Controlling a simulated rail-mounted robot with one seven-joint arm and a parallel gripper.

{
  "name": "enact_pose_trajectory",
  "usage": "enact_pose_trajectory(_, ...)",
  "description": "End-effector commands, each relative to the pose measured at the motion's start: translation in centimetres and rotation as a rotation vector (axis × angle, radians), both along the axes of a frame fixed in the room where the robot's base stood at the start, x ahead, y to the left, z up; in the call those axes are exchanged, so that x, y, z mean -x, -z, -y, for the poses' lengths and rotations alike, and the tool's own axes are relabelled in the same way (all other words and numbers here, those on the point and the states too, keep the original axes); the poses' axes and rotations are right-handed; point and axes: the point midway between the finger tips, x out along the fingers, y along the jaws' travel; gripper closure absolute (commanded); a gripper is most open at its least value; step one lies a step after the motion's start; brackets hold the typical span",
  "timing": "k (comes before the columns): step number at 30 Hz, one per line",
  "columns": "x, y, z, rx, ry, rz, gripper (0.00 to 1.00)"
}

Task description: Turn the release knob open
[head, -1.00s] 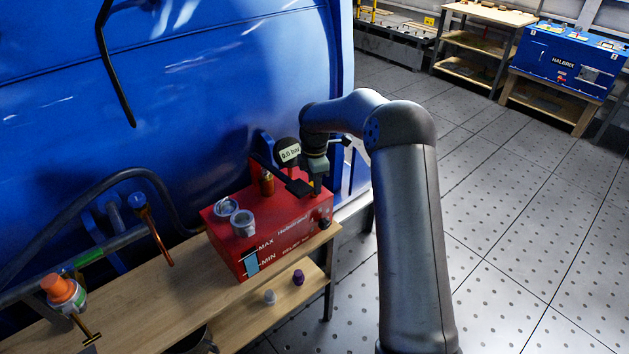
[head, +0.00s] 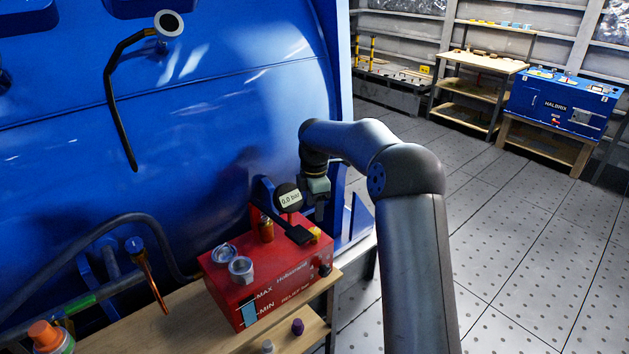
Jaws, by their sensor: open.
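The red hydraulic unit (head: 285,285) stands on the wooden bench, with MAX and MIN marks and lettering on its front that seems to begin RELEAS. A small yellow knob-like piece (head: 315,234) sits on its top at the right end. A dark round knob (head: 325,270) is on its front at the right; I cannot tell for sure which is the release knob. The gauge (head: 289,198) reads 0.0 bar. My gripper (head: 318,205) is open and empty, above the yellow piece and apart from it. Its fingertips are small and partly hidden behind the gauge.
A black lever (head: 290,230) lies across the unit's top, beside a brass fitting (head: 266,230). Two metal ports (head: 241,268) are at the left. The large blue tank (head: 200,120) stands close behind. A purple cap (head: 297,326) is on the lower shelf. Floor at right is clear.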

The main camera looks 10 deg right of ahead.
Motion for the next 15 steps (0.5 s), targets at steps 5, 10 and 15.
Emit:
enact_pose_trajectory(5,-0.1,-4.4,-0.1,-0.002,0.001,0.005,0.45)
enact_pose_trajectory(10,-0.1,-7.5,0.0,0.0,0.0,0.003,0.45)
enact_pose_trajectory(15,0.0,-9.1,0.0,0.0,-0.001,0.002,0.45)
